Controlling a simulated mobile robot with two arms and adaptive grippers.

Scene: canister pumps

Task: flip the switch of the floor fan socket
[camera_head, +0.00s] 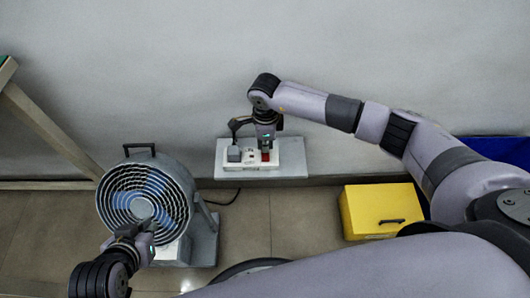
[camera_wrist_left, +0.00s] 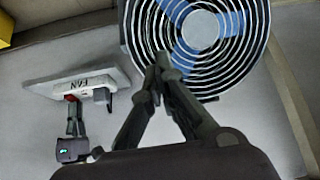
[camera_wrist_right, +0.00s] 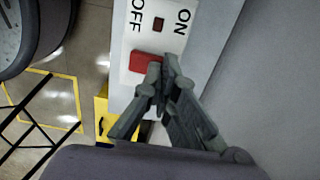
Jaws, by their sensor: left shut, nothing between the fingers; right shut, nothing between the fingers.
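In the right wrist view the red rocker switch (camera_wrist_right: 145,62) lies beside OFF and ON labels. My right gripper (camera_wrist_right: 158,72) is shut and empty, its fingertips at the switch's edge and partly covering it; I cannot tell whether they touch. The floor fan (camera_head: 147,195) stands at the left. My left gripper (camera_head: 138,230) is shut and empty in front of the fan's grille.
A yellow box (camera_head: 375,212) with a black handle is on the floor right of the socket. A blue container (camera_head: 500,150) is at the far right. A cable (camera_head: 225,200) lies near the fan. A slanted frame (camera_head: 45,125) stands at the left.

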